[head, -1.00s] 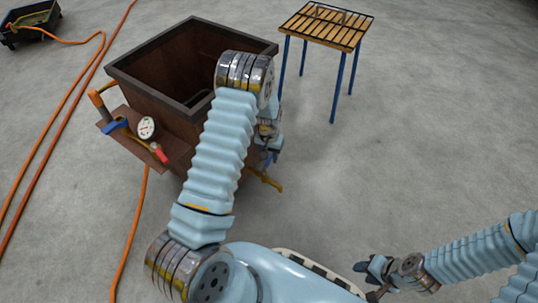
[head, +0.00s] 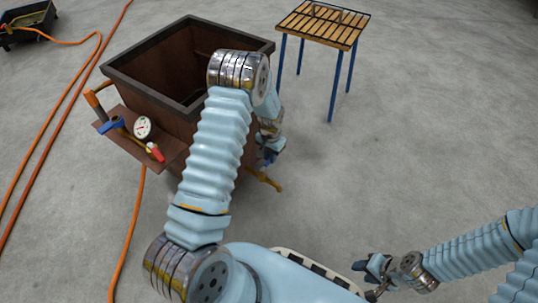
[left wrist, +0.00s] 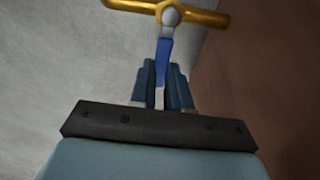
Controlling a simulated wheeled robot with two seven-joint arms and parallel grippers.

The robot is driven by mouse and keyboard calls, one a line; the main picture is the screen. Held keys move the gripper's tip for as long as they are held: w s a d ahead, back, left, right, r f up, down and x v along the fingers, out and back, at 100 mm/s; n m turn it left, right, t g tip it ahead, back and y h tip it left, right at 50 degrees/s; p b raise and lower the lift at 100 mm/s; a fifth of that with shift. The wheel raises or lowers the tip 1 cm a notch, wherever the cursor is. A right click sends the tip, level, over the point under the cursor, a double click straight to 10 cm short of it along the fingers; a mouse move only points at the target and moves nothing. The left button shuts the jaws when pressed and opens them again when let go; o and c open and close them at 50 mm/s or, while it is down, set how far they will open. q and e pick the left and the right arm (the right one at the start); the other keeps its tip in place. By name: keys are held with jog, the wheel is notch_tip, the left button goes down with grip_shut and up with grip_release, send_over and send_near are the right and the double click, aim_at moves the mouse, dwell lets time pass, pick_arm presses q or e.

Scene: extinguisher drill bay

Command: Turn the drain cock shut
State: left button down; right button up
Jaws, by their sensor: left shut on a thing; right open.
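The drain cock is a brass fitting (head: 264,180) low on the near right side of the brown tank (head: 150,90). In the left wrist view its brass pipe (left wrist: 205,17) runs across the top, with a blue lever (left wrist: 165,48) pointing down from a round grey hub. My left gripper (left wrist: 162,78) is shut on the lower end of this lever. In the head view my left gripper (head: 268,155) is beside the tank, just above the brass spout, and my own arm partly hides it. My right gripper (head: 363,281) is open and empty, low over the floor.
A shelf on the tank's left side carries a gauge (head: 143,127), a blue-handled valve (head: 111,124) and a red-tipped part (head: 156,152). A slatted table (head: 322,25) stands behind right. Orange hoses (head: 125,245) lie at left. The floor between is clear.

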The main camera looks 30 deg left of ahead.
pick_arm(q)
jog(key=c, duration=1.1)
grip_release()
notch_tip(320, 180, up, 14)
jog(key=p, duration=0.2)
jog(key=shift+f+p, duration=0.1)
jog(key=shift+p, duration=0.2)
